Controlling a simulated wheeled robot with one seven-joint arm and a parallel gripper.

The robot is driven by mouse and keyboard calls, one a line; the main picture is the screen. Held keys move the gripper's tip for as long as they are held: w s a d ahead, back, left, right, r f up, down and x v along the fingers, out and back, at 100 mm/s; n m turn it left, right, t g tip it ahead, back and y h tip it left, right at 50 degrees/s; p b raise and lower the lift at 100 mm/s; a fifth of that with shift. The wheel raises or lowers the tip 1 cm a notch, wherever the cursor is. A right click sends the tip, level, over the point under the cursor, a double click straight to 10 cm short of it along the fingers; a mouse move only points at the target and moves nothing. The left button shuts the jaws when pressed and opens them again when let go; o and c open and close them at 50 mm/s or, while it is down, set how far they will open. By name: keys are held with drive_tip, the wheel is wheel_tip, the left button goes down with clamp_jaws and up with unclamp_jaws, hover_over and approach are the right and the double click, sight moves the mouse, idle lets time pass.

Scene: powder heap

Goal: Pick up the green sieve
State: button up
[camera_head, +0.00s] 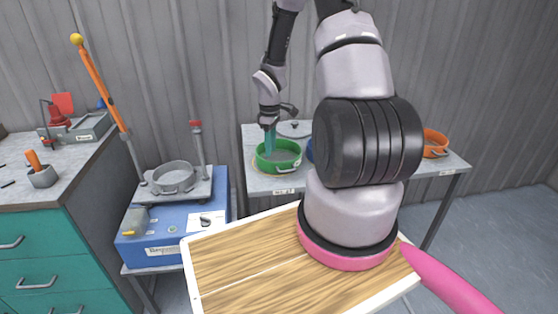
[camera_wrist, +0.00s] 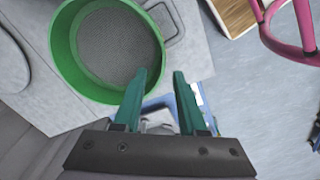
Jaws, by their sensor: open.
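The green sieve (camera_head: 278,156) is a round pan with a grey mesh floor. It stands on the grey table against the back wall in the head view. In the wrist view the green sieve (camera_wrist: 76,82) fills the upper left, its mesh facing the camera. My gripper (camera_head: 269,142) points down at the sieve's left side in the head view. The right finger is outside the rim.
A blue sieve, partly hidden by my arm, and an orange sieve (camera_head: 434,144) share the table (camera_head: 257,183). A grey lid (camera_head: 294,128) lies behind the green sieve. A blue shaker machine (camera_head: 165,244) with a grey sieve (camera_head: 172,177) stands left, beside a teal cabinet (camera_head: 62,246).

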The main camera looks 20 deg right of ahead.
sight(272, 162)
drive_tip(key=shift+s+d+f, duration=0.1)
drive_tip(key=shift+f, duration=3.45)
clamp_jaws()
